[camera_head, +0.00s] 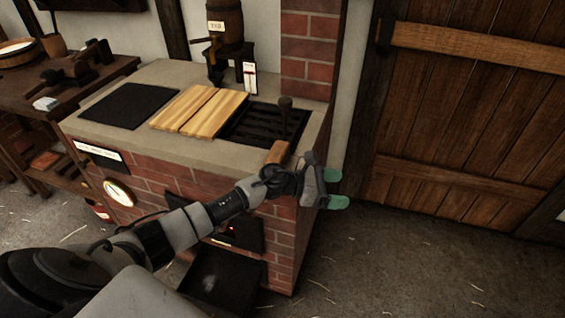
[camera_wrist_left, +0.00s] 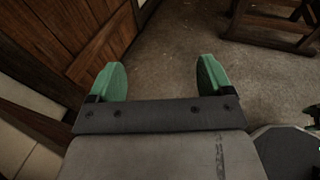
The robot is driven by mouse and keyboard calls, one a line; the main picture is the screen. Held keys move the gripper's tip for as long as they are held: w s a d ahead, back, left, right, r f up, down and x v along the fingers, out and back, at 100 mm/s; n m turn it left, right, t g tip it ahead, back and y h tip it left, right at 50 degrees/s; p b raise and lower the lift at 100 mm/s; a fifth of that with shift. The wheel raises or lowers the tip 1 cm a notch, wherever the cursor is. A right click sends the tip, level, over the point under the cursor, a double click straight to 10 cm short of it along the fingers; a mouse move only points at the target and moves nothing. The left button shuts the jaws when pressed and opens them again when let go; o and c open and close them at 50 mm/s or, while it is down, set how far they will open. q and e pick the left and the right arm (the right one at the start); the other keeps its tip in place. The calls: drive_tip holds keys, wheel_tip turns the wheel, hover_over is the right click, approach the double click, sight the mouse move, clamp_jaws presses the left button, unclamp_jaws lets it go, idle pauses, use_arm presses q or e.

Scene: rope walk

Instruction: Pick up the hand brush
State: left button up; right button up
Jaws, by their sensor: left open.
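My left gripper (camera_head: 336,188) is open and empty, with its two green fingers apart, in the air beyond the right front corner of the brick stove. I cannot make out a hand brush for certain. A small brown wooden piece (camera_head: 277,152) shows at the stove's front edge, just behind my left wrist and partly hidden by it; I cannot tell if it is the brush.
The brick stove (camera_head: 190,150) carries a dark plate (camera_head: 130,105), a slatted wooden board (camera_head: 199,109) and a black grate (camera_head: 262,122) with an upright dark-knobbed rod (camera_head: 285,115). A cluttered workbench (camera_head: 15,95) stands left. A plank door (camera_head: 460,110) is right. Floor at right is clear.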

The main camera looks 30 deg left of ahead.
use_arm(q)
wheel_tip(320, 180, up, 3)
drive_tip(key=a+m+g+y+b, duration=0.15)
drive_tip(key=m+g, duration=0.25)
drive_tip(key=m, duration=0.6)
drive_tip(key=m+y+b, duration=0.3)
drive_tip(key=m+y, duration=0.9)
approach(277, 152)
drive_tip(key=shift+s+d+f, duration=0.15)
drive_tip(key=shift+d, duration=0.7)
drive_tip(key=shift+a+f+y, duration=0.1)
drive_tip(key=shift+a+y, duration=0.15)
drive_tip(key=shift+a, duration=0.05)
drive_tip(key=x, duration=0.9)
drive_tip(key=shift+w+a+f+p, duration=0.15)
drive_tip(key=shift+w+a+p, duration=0.2)
drive_tip(key=shift+w+a, duration=0.1)
drive_tip(key=shift+w+f, duration=0.15)
drive_tip(key=shift+f, duration=0.15)
drive_tip(key=shift+f, duration=0.2)
